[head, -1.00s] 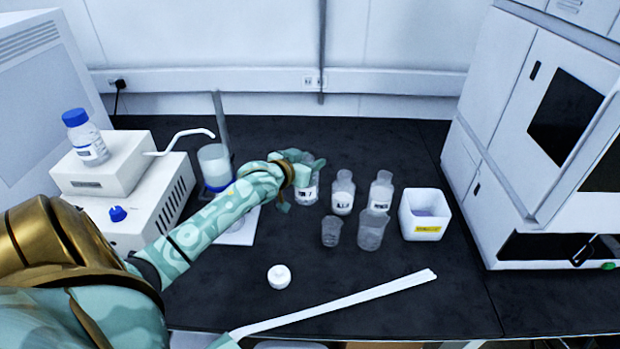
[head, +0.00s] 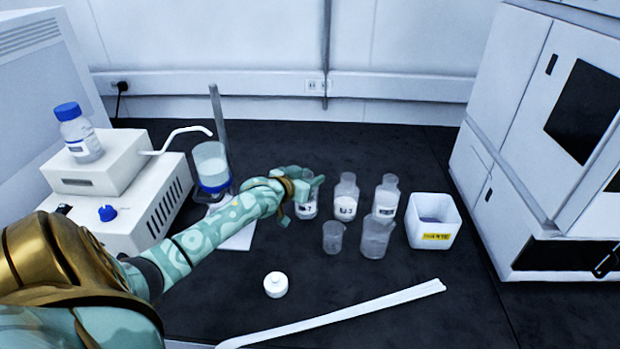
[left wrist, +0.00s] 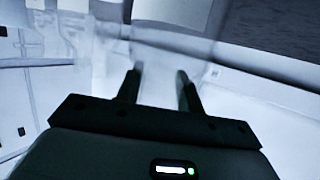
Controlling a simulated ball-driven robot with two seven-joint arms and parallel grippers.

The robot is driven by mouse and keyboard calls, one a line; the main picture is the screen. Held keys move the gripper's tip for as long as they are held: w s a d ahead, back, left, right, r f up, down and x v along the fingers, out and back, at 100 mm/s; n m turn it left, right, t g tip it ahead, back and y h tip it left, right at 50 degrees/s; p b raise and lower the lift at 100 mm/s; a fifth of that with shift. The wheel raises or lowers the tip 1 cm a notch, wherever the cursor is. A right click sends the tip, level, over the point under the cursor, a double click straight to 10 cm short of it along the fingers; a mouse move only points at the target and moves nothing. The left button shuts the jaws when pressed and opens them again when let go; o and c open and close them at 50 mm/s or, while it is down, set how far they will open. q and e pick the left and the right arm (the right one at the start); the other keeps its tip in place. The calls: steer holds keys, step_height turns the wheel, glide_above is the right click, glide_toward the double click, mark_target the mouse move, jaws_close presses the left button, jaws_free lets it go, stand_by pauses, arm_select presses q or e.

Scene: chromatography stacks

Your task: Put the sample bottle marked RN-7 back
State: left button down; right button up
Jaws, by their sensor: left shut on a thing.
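The sample bottle (head: 306,209) is a small clear bottle with a white label; only a "7" reads clearly on it. It stands leftmost in a row with two similar clear bottles, the middle bottle (head: 345,205) and the right bottle (head: 386,200). My left gripper (head: 298,190) is shut on the sample bottle at its upper part and hides its neck. In the left wrist view, the two dark fingers (left wrist: 161,88) have a blurred clear shape between them. Whether the bottle's base touches the bench cannot be told. My right gripper is not in view.
A white tub (head: 447,215) is to the right. A white lidded pot (head: 276,285) and long white strip (head: 350,313) lie in front. A filter flask (head: 212,165) stands left, behind my arm.

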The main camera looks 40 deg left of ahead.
arm_select(q)
steer(key=c, duration=0.9)
jaws_free()
steer(key=shift+f, duration=0.1)
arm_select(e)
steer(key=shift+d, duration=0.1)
arm_select(q)
steer(key=shift+s+r, duration=0.15)
steer(key=shift+r, duration=0.1)
steer(key=p+v, duration=0.5)
steer(key=v, duration=0.6)
steer(key=shift+s, duration=0.3)
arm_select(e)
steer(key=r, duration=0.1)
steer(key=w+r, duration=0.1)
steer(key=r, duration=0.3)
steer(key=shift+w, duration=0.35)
arm_select(q)
steer(key=shift+d+r, duration=0.1)
